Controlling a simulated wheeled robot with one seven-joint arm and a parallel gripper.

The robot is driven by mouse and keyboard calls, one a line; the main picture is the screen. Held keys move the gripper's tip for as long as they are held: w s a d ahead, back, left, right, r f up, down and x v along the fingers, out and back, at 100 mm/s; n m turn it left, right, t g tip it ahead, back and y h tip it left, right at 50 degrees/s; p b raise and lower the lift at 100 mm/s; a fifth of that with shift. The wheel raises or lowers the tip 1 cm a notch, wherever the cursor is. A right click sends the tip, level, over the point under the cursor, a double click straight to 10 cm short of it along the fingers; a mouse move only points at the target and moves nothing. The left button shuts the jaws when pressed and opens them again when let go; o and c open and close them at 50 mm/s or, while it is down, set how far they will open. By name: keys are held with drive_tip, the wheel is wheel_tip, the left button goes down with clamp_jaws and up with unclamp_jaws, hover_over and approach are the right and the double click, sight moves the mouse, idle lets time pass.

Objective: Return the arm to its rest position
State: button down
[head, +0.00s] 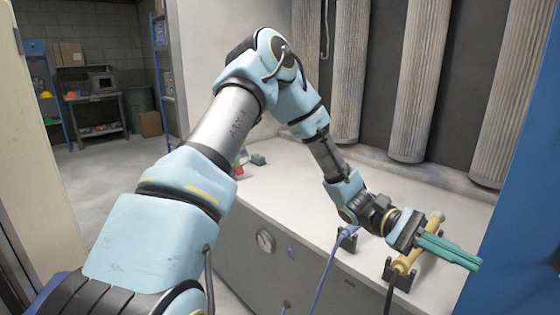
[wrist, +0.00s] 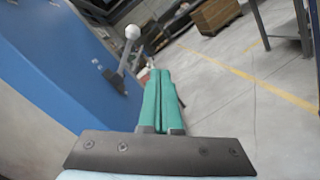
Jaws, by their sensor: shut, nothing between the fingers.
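My arm (head: 230,122) reaches from the lower left of the head view, bends at an elbow near the top, and slopes down to the right over a pale counter. My gripper (head: 478,264) is at the right, its teal fingers together with nothing between them. It points right, towards a blue panel edge. In the wrist view the fingers of my gripper (wrist: 160,74) also lie side by side, shut and empty. From the head view I cannot tell whether the gripper touches the yellow tool behind it.
A yellow tool (head: 419,244) and a blue-corded tool (head: 347,232) rest in holders on the counter (head: 290,215). Ribbed columns (head: 423,80) hang behind. A blue panel (head: 520,215) stands right; the wrist view shows a white-knobbed lever (wrist: 131,32) on blue. Open floor (wrist: 225,75) lies beyond.

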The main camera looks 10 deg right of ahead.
drive_tip(key=w+a+f+t+y, duration=0.2)
drive_tip(key=w+a+f+t, duration=0.1)
drive_tip(key=a, duration=0.3)
drive_tip(key=w+a+f+t+y, duration=0.1)
drive_tip(key=w+a+f+t, duration=0.2)
drive_tip(key=a, duration=0.3)
drive_tip(key=w+a+r+t+y, duration=0.1)
drive_tip(key=w+a+t, duration=0.3)
drive_tip(key=a, duration=0.5)
drive_tip(key=w+a+r+n+t+y, duration=0.1)
drive_tip(key=w+a+t, duration=0.3)
drive_tip(key=a, duration=0.6)
drive_tip(key=w+a+r+n+t+y, duration=0.1)
drive_tip(key=w+a+t+y, duration=0.2)
drive_tip(key=a, duration=0.7)
drive_tip(key=shift+w+a+r+t, duration=0.2)
drive_tip(key=shift+w+t, duration=0.4)
drive_tip(key=shift+w, duration=0.2)
